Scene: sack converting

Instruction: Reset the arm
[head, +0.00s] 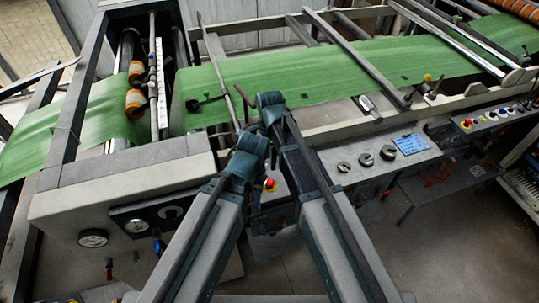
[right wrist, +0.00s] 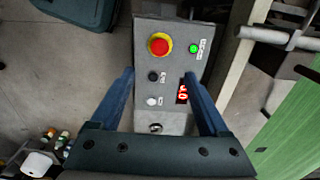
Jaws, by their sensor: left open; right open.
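My left gripper (head: 240,168) is the lower of the two in the head view, at the end of an arm reaching up from the bottom. My right gripper (head: 270,108) is just above and right of it, close to the green web (head: 320,85). The arms hide most of both jaws in this view. In the right wrist view, my right gripper (right wrist: 160,75) is open, its two blue fingers apart with nothing between them. Beyond the fingers is a grey control box (right wrist: 174,30) with a red stop button (right wrist: 159,44), a green button (right wrist: 193,48) and a red digit display (right wrist: 182,92).
The machine's front panel has several dark knobs (head: 366,159) and a blue label (head: 409,144). A round gauge (head: 93,238) is at lower left. Orange rollers (head: 135,103) are on the left, and metal rails cross the web. Small bottles (right wrist: 62,138) stand at lower left in the right wrist view.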

